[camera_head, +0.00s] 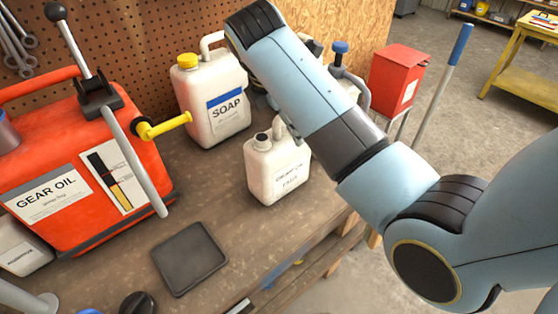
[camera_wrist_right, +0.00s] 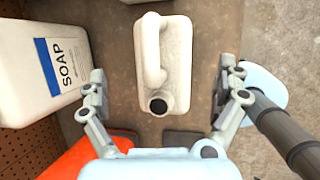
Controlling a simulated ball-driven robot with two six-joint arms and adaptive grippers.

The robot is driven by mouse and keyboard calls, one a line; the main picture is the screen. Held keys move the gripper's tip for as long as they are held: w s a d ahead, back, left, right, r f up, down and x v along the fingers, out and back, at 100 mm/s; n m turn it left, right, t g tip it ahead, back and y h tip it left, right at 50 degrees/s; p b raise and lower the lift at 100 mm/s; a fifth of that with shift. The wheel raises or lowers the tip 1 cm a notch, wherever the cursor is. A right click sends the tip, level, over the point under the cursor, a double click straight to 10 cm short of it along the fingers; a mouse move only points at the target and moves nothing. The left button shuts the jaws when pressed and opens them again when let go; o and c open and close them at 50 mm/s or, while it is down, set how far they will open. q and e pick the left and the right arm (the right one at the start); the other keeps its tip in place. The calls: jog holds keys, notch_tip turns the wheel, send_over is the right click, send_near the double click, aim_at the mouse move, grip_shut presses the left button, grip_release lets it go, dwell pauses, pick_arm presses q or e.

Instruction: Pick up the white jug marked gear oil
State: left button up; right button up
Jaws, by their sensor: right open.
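A small white jug (camera_head: 275,170) with an open dark neck stands upright on the bench; its label is too small to read surely. In the right wrist view the same jug (camera_wrist_right: 176,60) lies between the spread fingers of my right gripper (camera_wrist_right: 163,72), which is open. In the head view my right arm hides most of that gripper. The words GEAR OIL show on a big red can (camera_head: 70,195), not on a white jug. A larger white jug marked SOAP (camera_head: 212,95) stands behind. My left gripper is not in view.
The SOAP jug (camera_wrist_right: 40,75) is left of my right gripper in the wrist view. A dark square pad (camera_head: 190,258) lies on the bench. A partly cut-off white container (camera_head: 22,248) stands at left. A red box (camera_head: 397,80) stands beyond the bench.

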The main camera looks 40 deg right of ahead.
aim_at(287, 134)
jog(key=p+x, duration=0.1)
jog(key=x, duration=0.5)
jog(key=shift+s+a+f, duration=0.1)
jog(key=shift+s+f, duration=0.05)
jog(key=shift+c, duration=0.3)
jog(key=c, duration=1.6)
